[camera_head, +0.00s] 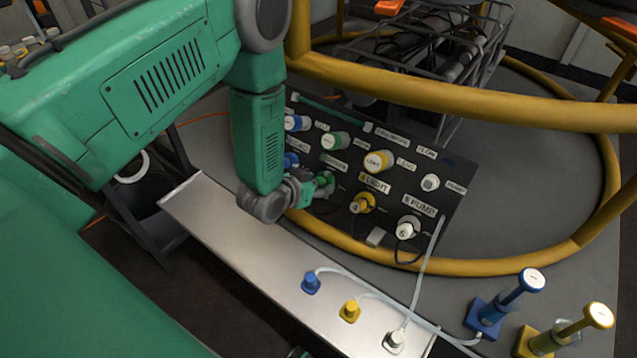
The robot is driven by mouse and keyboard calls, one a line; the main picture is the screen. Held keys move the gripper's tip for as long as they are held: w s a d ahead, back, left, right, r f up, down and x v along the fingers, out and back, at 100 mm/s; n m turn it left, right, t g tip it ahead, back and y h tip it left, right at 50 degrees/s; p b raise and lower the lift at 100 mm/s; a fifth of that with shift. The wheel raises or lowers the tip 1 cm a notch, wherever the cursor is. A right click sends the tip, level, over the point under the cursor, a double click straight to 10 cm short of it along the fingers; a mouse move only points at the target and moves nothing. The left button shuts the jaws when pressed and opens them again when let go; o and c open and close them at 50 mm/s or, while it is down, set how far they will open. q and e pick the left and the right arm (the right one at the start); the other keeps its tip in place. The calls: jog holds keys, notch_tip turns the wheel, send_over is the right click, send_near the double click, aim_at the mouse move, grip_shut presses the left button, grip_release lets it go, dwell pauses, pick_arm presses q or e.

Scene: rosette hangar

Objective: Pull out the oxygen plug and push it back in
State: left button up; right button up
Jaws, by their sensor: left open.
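A dark panel (335,222) carries two rows of coloured round plugs and sockets with labels. A green plug (325,183) in the lower row is partly hidden by my left gripper (318,190). No readable label says oxygen, so I cannot be sure that this green plug is the oxygen one. My left gripper is open and right at the green plug. I cannot tell whether its fingers touch it. A second green fitting (336,141) sits in the upper row. My right gripper is not in view.
Yellow (362,203) and white (408,228) plugs sit right of the gripper. A yellow ring rail (470,266) curves around the panel. Blue (487,316) and yellow (535,343) handled fittings stand lower right.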

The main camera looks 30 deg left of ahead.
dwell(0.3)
pick_arm(q)
grip_shut()
jog(key=shift+s+p, duration=0.1)
jog(key=shift+p, duration=0.2)
jog(key=shift+p+v, duration=2.25)
jog(key=shift+v, duration=0.65)
